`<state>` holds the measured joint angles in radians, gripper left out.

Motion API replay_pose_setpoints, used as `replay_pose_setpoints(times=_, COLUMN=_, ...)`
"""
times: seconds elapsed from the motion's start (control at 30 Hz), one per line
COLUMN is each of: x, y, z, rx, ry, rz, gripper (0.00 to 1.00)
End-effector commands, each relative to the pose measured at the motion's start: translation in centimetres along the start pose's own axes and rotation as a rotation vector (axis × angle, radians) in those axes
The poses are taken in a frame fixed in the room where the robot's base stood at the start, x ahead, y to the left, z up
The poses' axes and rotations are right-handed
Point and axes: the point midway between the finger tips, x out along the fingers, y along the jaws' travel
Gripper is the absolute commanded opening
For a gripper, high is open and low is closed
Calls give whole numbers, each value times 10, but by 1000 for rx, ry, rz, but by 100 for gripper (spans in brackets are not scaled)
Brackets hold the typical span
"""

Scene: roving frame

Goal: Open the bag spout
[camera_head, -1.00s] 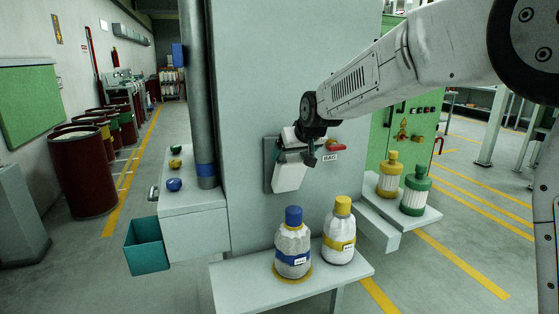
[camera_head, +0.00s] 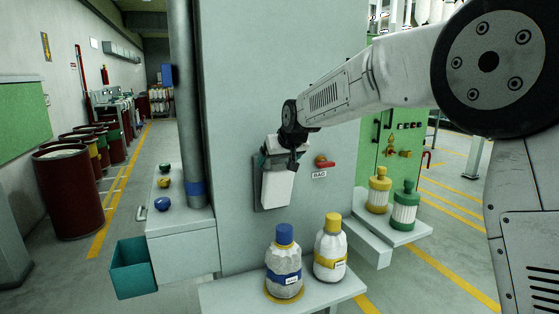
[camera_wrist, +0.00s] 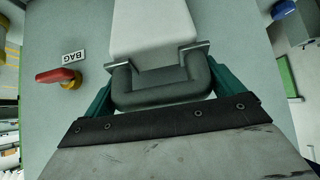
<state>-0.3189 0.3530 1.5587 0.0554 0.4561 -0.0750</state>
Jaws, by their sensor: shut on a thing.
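The bag spout (camera_head: 277,188) is a white box-like chute on a dark backing plate on the grey cabinet front. It leans out slightly from the plate in the head view. In the wrist view its white body (camera_wrist: 152,28) fills the top middle, with a thick dark grey U-shaped handle (camera_wrist: 160,97) at its end. My gripper (camera_head: 280,160) is at the top of the spout. In the wrist view its teal fingers (camera_wrist: 160,84) lie on both sides of the handle and are shut on it. The inside of the spout is hidden.
A red lever (camera_head: 327,165) and BAG label (camera_head: 319,174) sit just right of the spout. Below, a shelf (camera_head: 232,298) holds a blue-capped bottle (camera_head: 284,270) and a yellow-capped bottle (camera_head: 331,250). A teal bin (camera_head: 133,270) hangs at left.

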Motion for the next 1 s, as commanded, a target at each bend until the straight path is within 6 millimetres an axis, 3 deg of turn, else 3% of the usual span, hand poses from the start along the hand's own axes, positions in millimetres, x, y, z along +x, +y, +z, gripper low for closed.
replay_pose_setpoints(times=0.07, x=-1, y=1, z=-2, rx=1, ry=5, rz=1, gripper=52)
replay_pose_setpoints(times=0.1, x=-1, y=1, z=-2, rx=1, ry=5, rz=1, gripper=100)
replay_pose_setpoints(times=0.4, x=-5, y=-1, z=-1, rx=0, ry=3, rz=0, gripper=100)
replay_pose_setpoints(times=0.8, x=-66, y=1, z=-2, rx=1, ry=5, rz=1, gripper=100)
replay_pose_setpoints(times=1.0, x=-78, y=2, z=-1, rx=1, ry=5, rz=2, gripper=100)
